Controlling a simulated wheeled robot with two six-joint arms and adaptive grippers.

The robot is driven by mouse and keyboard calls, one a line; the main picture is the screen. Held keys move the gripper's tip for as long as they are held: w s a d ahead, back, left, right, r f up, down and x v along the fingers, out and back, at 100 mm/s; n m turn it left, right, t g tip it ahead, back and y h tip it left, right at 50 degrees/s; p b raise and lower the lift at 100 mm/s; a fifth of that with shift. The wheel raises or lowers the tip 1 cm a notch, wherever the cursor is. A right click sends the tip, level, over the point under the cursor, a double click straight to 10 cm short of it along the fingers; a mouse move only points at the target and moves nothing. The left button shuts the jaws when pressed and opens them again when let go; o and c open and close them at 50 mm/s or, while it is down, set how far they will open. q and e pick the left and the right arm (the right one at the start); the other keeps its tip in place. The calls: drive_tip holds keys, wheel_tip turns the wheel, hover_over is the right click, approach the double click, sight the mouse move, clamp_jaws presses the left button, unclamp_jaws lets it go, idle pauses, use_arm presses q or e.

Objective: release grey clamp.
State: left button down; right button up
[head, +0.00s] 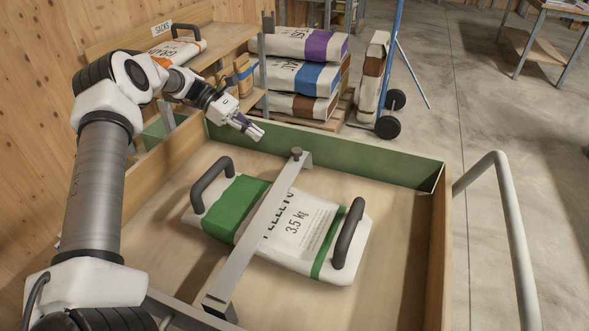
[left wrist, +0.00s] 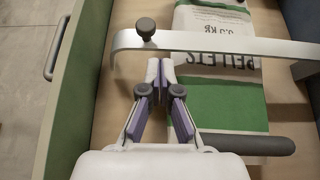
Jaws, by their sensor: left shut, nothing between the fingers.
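The grey clamp (head: 262,222) is a flat bar lying across a white and green pellets sack (head: 305,222) in a wooden tray. A dark knob (head: 297,153) stands on its far end. In the left wrist view the clamp (left wrist: 225,42) crosses the top, with its knob (left wrist: 146,27) at left. My left gripper (head: 260,134) is shut and empty, above the tray's far green side, left of the knob. In the left wrist view its fingertips (left wrist: 160,66) are just below the bar near the knob end; contact cannot be told. My right gripper is not in view.
The sack has two dark handles, one (head: 211,182) at left and one (head: 348,233) at right. The tray's green wall (head: 330,152) runs along the back. A grey rail (head: 512,230) stands at right. Stacked sacks (head: 302,75) and a hand truck (head: 388,100) stand behind.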

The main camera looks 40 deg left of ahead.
use_arm(q)
wheel_tip(320, 180, down, 4)
drive_tip(key=b, duration=0.3)
drive_tip(key=shift+s+f, duration=0.1)
drive_tip(key=shift+f, duration=0.15)
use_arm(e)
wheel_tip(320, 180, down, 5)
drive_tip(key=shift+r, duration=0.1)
use_arm(q)
drive_tip(key=x, duration=1)
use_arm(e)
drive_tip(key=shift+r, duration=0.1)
